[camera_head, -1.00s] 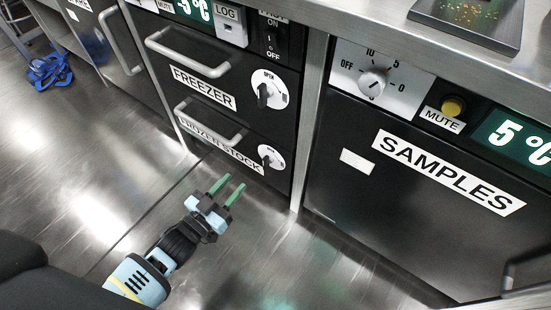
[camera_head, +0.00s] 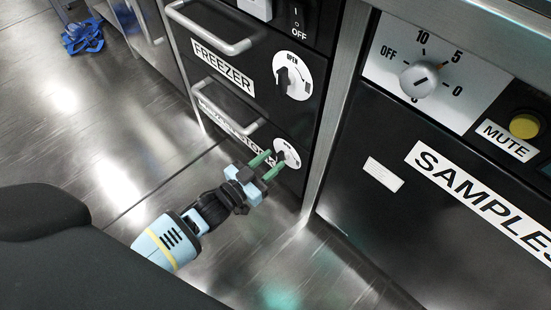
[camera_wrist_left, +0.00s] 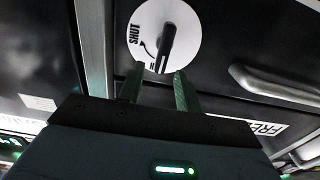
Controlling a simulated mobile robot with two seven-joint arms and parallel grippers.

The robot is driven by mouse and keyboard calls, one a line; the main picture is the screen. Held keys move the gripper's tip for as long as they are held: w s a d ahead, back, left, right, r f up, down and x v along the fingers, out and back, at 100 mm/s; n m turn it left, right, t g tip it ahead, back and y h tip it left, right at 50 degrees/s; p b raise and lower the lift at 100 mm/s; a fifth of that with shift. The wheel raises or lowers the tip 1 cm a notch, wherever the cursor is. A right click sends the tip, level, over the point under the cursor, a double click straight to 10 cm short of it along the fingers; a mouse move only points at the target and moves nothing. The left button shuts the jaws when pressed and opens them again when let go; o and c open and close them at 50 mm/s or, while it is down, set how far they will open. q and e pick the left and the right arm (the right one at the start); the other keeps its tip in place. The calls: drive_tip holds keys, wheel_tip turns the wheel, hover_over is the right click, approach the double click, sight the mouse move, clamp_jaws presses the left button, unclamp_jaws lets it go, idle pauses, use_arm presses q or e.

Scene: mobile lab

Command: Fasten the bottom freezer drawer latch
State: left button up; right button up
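The bottom freezer drawer, labelled FROZEN STOCK (camera_head: 228,128), has a round white latch dial (camera_head: 292,150) with a dark knob. The dial also shows in the left wrist view (camera_wrist_left: 185,20), with its black knob (camera_wrist_left: 168,42) and the word SHUT. My left gripper (camera_head: 275,160) is open, its green fingers pointing at this dial and covering part of it in the head view. In the left wrist view the knob's near end lies between the fingertips (camera_wrist_left: 160,72); I cannot tell whether they touch it. My right gripper is not in view.
Above is the FREEZER drawer (camera_head: 222,66) with its own dial (camera_head: 305,72) and bar handle (camera_head: 205,30). The bottom drawer's bar handle (camera_head: 232,124) is left of its dial. The SAMPLES cabinet (camera_head: 350,225) stands to the right. The metal floor (camera_head: 85,165) is clear around my arm.

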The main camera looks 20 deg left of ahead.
use_arm(q)
drive_tip(key=shift+b+x, duration=0.35)
drive_tip(key=shift+x, duration=0.7)
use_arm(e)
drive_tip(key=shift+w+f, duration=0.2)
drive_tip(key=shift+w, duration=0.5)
use_arm(q)
drive_tip(key=c, duration=0.7)
clamp_jaws()
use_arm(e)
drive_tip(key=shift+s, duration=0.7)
